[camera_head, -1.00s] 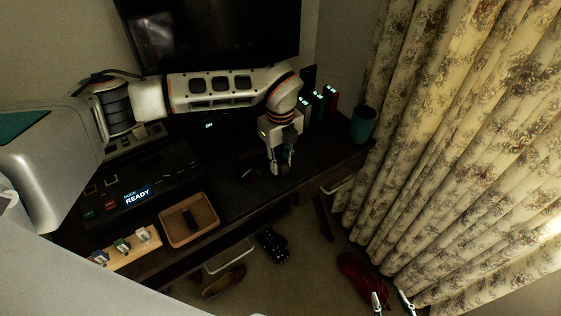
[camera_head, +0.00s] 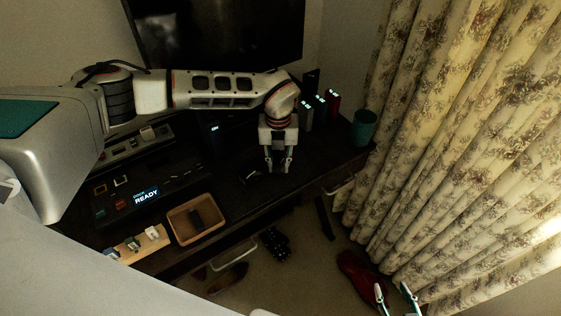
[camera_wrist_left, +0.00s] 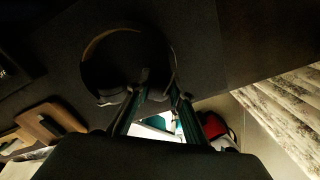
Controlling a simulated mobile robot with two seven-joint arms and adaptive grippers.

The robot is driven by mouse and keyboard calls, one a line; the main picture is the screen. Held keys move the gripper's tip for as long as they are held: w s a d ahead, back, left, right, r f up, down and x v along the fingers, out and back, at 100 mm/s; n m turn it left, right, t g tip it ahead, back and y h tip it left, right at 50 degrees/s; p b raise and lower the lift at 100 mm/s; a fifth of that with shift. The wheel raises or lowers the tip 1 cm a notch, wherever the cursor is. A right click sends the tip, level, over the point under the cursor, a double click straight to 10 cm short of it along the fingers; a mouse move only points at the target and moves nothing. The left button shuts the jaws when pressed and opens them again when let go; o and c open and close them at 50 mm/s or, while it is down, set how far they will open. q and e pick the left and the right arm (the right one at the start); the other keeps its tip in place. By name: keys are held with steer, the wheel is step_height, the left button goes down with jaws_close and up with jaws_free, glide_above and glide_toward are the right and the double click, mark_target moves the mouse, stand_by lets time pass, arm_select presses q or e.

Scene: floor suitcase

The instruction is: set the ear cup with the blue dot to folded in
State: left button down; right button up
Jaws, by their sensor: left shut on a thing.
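The dark headphones (camera_wrist_left: 102,48) lie on the dark desk mat; the headband arc shows in the left wrist view. One ear cup (camera_wrist_left: 110,96) is left of my left gripper's fingers. The other ear cup (camera_wrist_left: 158,88) is between the fingertips. My left gripper (camera_wrist_left: 157,92) is shut on that cup. In the head view my left gripper (camera_head: 279,167) points down at the desk, and the headphones (camera_head: 250,174) are dark and partly hidden. I cannot make out the blue dot in either view. My right gripper (camera_head: 396,294) is open and empty at the bottom right, over the floor.
A wooden tray (camera_head: 181,236) with a dark item stands on the desk, beside a console reading READY (camera_head: 146,195). A teal cup (camera_head: 364,126) stands at the desk's right end. Several lit upright devices (camera_head: 331,98) stand behind my left gripper. A curtain hangs right.

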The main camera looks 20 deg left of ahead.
arm_select(q)
steer(key=m, duration=0.3)
steer(key=a+m, duration=0.1)
steer(key=shift+w+m+p, duration=0.25)
steer(key=shift+m+p, duration=0.05)
steer(key=shift+p, duration=0.1)
steer(key=shift+w+a+m, duration=0.15)
steer(key=shift+w+m, duration=0.05)
steer(key=shift+m, duration=1.4)
steer(key=c, duration=1.8)
jaws_free()
steer(key=shift+o, duration=0.2)
step_height(320, 180, up, 12)
